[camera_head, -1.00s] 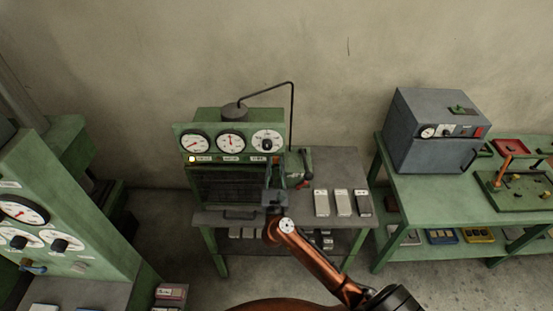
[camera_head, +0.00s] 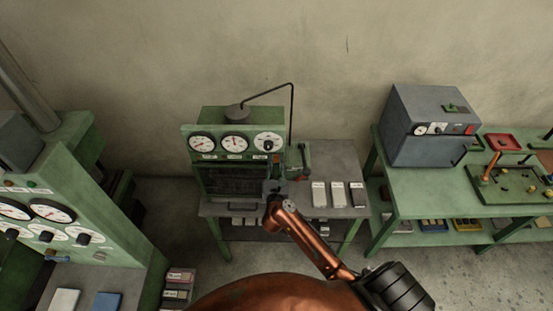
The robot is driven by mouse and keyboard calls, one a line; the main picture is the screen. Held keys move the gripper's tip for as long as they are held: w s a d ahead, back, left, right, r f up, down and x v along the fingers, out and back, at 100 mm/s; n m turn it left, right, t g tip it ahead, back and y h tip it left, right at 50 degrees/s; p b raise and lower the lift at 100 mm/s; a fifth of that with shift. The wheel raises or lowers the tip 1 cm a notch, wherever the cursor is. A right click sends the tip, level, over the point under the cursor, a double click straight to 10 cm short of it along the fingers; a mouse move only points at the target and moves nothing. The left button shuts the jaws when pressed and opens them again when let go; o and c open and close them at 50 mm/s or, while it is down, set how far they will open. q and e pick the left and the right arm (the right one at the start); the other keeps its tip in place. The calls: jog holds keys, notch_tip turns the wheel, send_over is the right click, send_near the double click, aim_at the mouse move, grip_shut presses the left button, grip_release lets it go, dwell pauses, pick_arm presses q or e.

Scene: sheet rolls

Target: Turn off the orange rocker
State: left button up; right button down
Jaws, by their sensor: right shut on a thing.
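The green machine (camera_head: 187,150) stands at the middle with a panel of three white dials. I cannot make out an orange rocker on it. My right gripper (camera_head: 276,163) is at the lower right of this panel, below the right dial (camera_head: 268,142). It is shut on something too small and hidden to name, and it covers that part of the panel. No yellow light shows at the panel's lower left. My left gripper is out of view.
A grey box oven (camera_head: 428,108) with a red switch (camera_head: 470,129) stands on a green bench at right. A red lever (camera_head: 304,173) sits just right of my gripper. Several labelled blocks (camera_head: 337,194) lie on the table. Another green console (camera_head: 85,190) stands at left.

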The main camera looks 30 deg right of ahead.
jog(key=c, duration=1.8)
grip_release()
jog(key=shift+o, duration=0.2)
jog(key=shift+s+a, duration=0.1)
jog(key=shift+s, duration=0.1)
jog(key=v, duration=1.1)
jog(key=shift+s+a, duration=0.25)
jog(key=shift+s, duration=0.05)
